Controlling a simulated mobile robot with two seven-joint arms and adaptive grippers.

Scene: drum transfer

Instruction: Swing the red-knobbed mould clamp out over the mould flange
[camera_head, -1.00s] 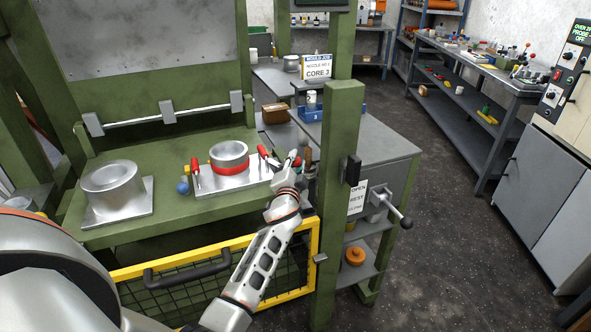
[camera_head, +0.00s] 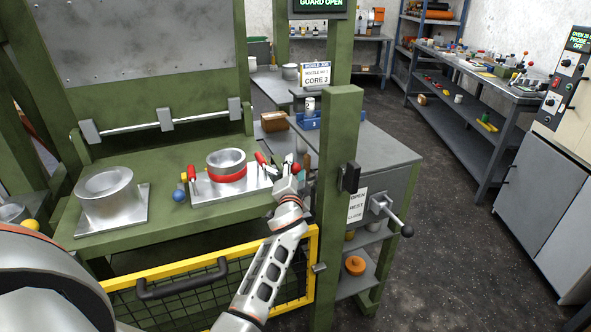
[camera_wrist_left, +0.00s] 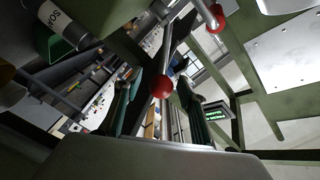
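The mould (camera_head: 227,170), a metal cylinder with a red band, stands on a flanged base plate (camera_head: 232,190) on the green press table. Red-handled clamps stand at its left (camera_head: 193,173) and right (camera_head: 261,159). A red knob (camera_head: 297,167) shows at the plate's right side, by my left gripper (camera_head: 289,170). In the left wrist view a red knob on a metal rod (camera_wrist_left: 162,87) lies between the two spread fingers of my left gripper (camera_wrist_left: 156,82). Contact with it cannot be told. Another red knob (camera_wrist_left: 214,18) is farther up. My right gripper is out of view.
A second metal mould (camera_head: 105,190) stands at the left of the press table. A yellow-framed mesh guard (camera_head: 200,270) lies in front, below table level. A green post (camera_head: 340,200) stands close right of my left gripper. Yellow (camera_head: 184,177) and blue (camera_head: 179,195) knobs sit left of the plate.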

